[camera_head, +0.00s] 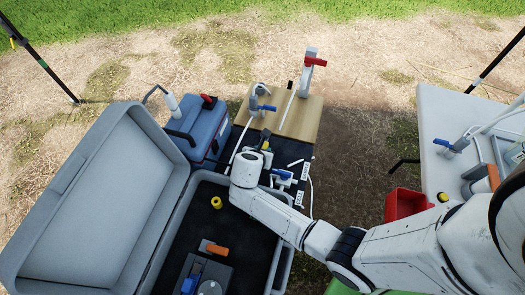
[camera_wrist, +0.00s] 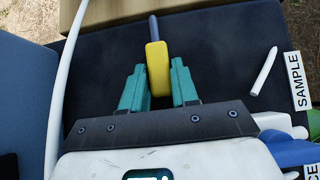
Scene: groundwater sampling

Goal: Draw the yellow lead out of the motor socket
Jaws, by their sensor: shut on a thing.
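My gripper (camera_wrist: 159,88) has its teal fingers shut on a yellow block-like piece (camera_wrist: 157,68). A slim blue-grey rod (camera_wrist: 153,27) sticks out from its far end. No cable shows on this piece, and I cannot tell whether it is the yellow lead. In the head view my gripper (camera_head: 266,141) is over the dark mat (camera_wrist: 222,55), next to the open grey case. A round yellow fitting (camera_head: 216,202) sits apart from it inside the case. I cannot pick out the motor socket with certainty.
The open grey case (camera_head: 181,224) holds a unit with an orange part (camera_head: 215,248). A blue cooler (camera_head: 204,128) stands behind it. A wooden board (camera_head: 305,122) carries taps. A white tube (camera_wrist: 72,60) and a white stick (camera_wrist: 264,70) lie near my gripper. A red bin (camera_head: 405,205) is at right.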

